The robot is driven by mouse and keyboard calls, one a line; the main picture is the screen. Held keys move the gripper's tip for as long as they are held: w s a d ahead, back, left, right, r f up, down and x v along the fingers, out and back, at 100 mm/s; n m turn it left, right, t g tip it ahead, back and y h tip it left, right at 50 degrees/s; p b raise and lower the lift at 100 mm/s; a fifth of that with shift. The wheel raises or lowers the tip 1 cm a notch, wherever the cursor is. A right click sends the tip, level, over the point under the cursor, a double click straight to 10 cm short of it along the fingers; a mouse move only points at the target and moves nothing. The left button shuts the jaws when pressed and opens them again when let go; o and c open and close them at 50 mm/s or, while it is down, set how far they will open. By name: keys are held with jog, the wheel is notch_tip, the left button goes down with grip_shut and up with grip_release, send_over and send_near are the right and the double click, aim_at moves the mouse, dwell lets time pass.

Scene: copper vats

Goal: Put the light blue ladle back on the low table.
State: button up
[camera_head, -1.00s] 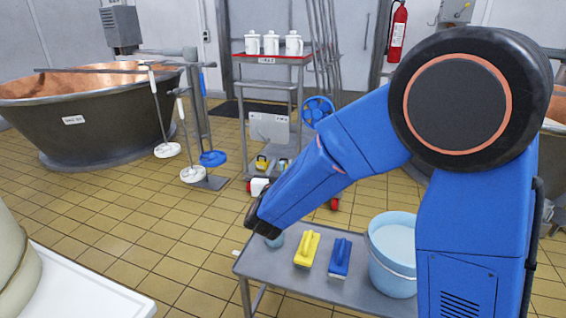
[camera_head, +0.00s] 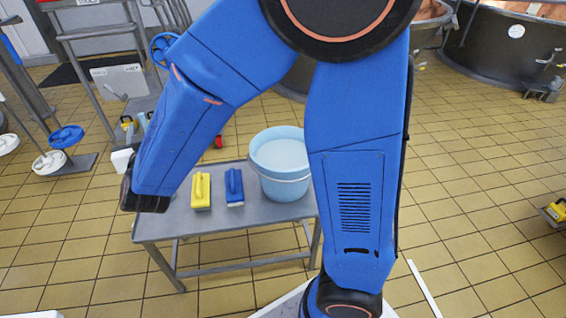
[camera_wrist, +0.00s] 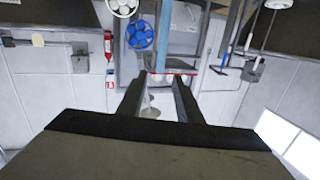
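My gripper (camera_wrist: 170,75) shows its two dark fingers in the wrist view, which is upside down. A light blue strip, apparently the handle of the light blue ladle (camera_wrist: 165,32), meets the fingertips and seems gripped there, hanging down. In the head view my forearm hides the gripper, and only a bit of light blue (camera_head: 143,121) shows past it. The ladle's bowl is hidden or out of frame. A low grey metal table (camera_head: 265,211) stands in front of me, its left end partly behind my forearm.
On the grey table are a yellow brush (camera_head: 201,190), a blue brush (camera_head: 234,187) and a light blue bucket (camera_head: 279,170). A rack (camera_head: 100,30) stands behind at the left. Copper vats (camera_head: 510,50) stand at the back right.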

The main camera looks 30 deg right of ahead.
jog(key=s+d+r+n+g+y, duration=0.35)
jog(key=s+d+g+y, duration=0.2)
jog(key=d, duration=0.35)
jog(key=s+d+f+m+g+h, duration=0.1)
jog(key=s+d+f+g+h, duration=0.1)
jog(key=s+d, duration=0.8)
jog(key=s+d+f+m+g+h, duration=0.1)
jog(key=s+d+f+g, duration=0.3)
jog(key=s+d, duration=0.6)
jog(key=s+g, duration=0.1)
jog(key=s, duration=0.6)
jog(key=shift+s+h, duration=0.25)
jog(key=shift+h, duration=0.1)
